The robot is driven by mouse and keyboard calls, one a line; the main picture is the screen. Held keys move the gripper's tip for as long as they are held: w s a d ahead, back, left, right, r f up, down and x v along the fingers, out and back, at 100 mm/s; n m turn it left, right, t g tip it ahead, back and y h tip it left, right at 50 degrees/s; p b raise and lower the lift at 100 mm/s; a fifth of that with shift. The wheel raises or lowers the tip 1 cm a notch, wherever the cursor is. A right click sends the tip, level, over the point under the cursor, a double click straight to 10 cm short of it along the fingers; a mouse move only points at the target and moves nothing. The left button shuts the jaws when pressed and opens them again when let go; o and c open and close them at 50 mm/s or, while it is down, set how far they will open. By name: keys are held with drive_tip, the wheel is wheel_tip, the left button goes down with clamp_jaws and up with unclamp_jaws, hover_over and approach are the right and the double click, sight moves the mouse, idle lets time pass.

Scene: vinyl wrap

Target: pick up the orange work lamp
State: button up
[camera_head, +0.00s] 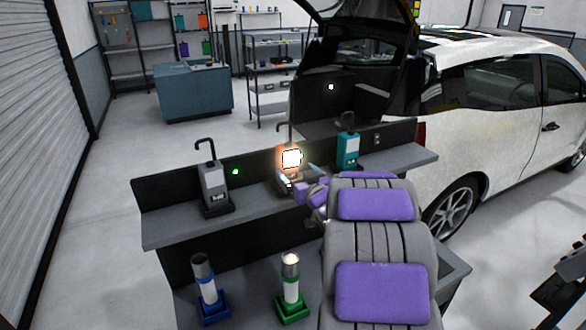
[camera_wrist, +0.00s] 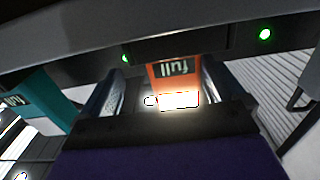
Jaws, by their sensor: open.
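The orange work lamp (camera_head: 290,158) stands on the grey shelf of the dark bench, with its front glowing white. In the wrist view the lamp (camera_wrist: 175,75) shows an upside-down "full" display above a bright lit patch. My gripper (camera_head: 313,180) is just right of the lamp's lower part in the head view, and my arm hides some of the shelf there. In the wrist view the fingers of my gripper (camera_wrist: 160,82) are spread, one on each side of the lamp, with visible gaps. I cannot tell how far the lamp reaches between them.
A grey lamp (camera_head: 213,183) stands left on the shelf (camera_head: 165,236); a teal lamp (camera_head: 348,151) stands right. Blue (camera_head: 208,290) and green-based (camera_head: 291,285) cylinders stand lower in front. A white car (camera_head: 480,100) is parked behind on the right.

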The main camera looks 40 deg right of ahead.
sight(286, 174)
drive_tip(key=w+a, duration=0.1)
drive_tip(key=w, duration=0.1)
drive_tip(key=w+a+b, duration=0.1)
drive_tip(key=w+a, duration=0.1)
drive_tip(key=shift+w+r, duration=0.1)
drive_tip(key=shift+r, duration=0.1)
drive_tip(key=shift+w+d, duration=0.1)
drive_tip(key=shift+w, duration=0.05)
drive_tip(key=d, duration=0.3)
drive_tip(key=shift+f, duration=0.25)
drive_tip(key=shift+c, duration=0.4)
drive_tip(key=shift+d, duration=0.1)
drive_tip(key=shift+c, duration=0.9)
drive_tip(key=shift+a+r, duration=0.2)
drive_tip(key=shift+a, duration=0.95)
drive_tip(key=c, duration=0.6)
drive_tip(key=shift+d, duration=0.2)
drive_tip(key=shift+c, duration=1.4)
drive_tip(key=shift+d+f, duration=0.15)
drive_tip(key=shift+d, duration=0.25)
drive_tip(key=shift+c, duration=0.8)
